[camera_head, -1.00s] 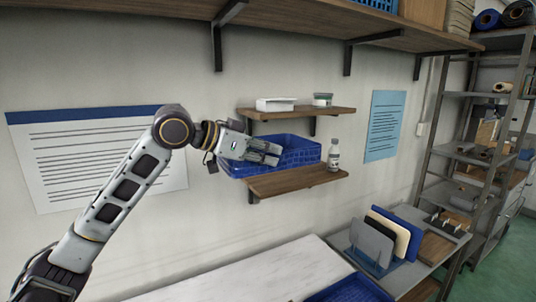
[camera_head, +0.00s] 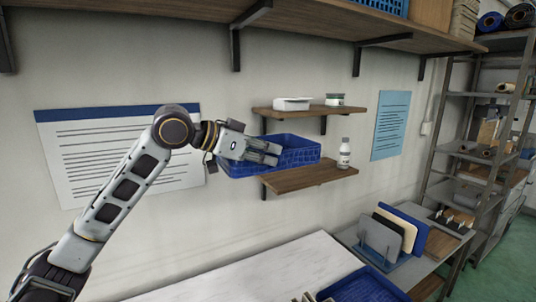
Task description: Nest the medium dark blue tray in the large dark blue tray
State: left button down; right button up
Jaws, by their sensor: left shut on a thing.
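A dark blue tray with latticed walls (camera_head: 298,150), which I take to be the medium one, is at the lower wall shelf. My left gripper (camera_head: 272,154) reaches in from the left and is shut on this tray, covering part of its rim. The tray sticks out past the shelf's left end; I cannot tell whether its right part touches the shelf. Another dark blue tray (camera_head: 362,288), likely the large one, lies on the white table below, cut off by the bottom edge. My right gripper is out of view.
The lower shelf (camera_head: 310,177) carries a white bottle (camera_head: 345,153) right of the held tray. The upper shelf (camera_head: 325,113) holds a white box (camera_head: 292,103) and a small tub (camera_head: 335,99). Boards stand in a rack (camera_head: 385,238) near the table tray. The white table (camera_head: 265,272) is clear at left.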

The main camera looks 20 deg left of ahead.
pick_arm(q)
jog(key=shift+s+a, duration=0.1)
jog(key=shift+s+a+f, duration=0.15)
jog(key=shift+f, duration=0.35)
jog(key=shift+f+y, duration=0.3)
jog(key=shift+f, duration=0.3)
notch_tip(320, 180, down, 41)
jog(key=s+n+t+y, duration=0.1)
jog(key=n+t+y, duration=0.2)
jog(key=n+y, duration=0.5)
jog(key=shift+s+a+f+y, duration=0.15)
jog(key=shift+a+f+y, duration=0.05)
jog(key=shift+a+y, duration=0.1)
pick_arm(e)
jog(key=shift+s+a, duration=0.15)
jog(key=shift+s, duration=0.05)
pick_arm(q)
jog(key=shift+d+r, duration=0.1)
jog(key=shift+a, duration=0.3)
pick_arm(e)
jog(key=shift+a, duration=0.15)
